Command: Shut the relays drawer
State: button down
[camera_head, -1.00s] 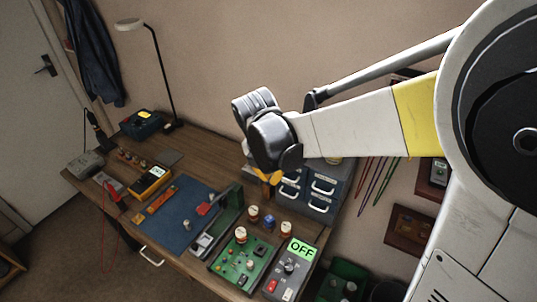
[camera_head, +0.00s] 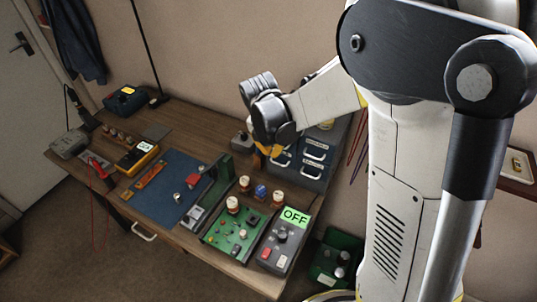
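A dark blue-grey drawer cabinet (camera_head: 328,164) with several white-handled drawers stands at the back right of the workbench. Small labels sit above the handles, but they are too small to read, so I cannot tell which drawer is the relays one. My arm hides the cabinet's upper left part. I cannot tell how far any drawer stands out. My gripper (camera_head: 268,151) points down in front of the cabinet's left side, its yellow-orange parts close to a left drawer handle (camera_head: 281,163). Contact and finger opening cannot be made out.
A control box marked OFF (camera_head: 283,239) and a green circuit board (camera_head: 236,232) lie at the bench's front right. Small jars (camera_head: 278,198) stand before the cabinet. A blue mat (camera_head: 165,187) and yellow meter (camera_head: 138,157) are left. A green bin (camera_head: 337,258) is beside the bench.

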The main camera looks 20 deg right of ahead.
jog(key=shift+w+d+r, duration=0.15)
jog(key=shift+w+d, duration=0.65)
jog(key=shift+w, duration=0.05)
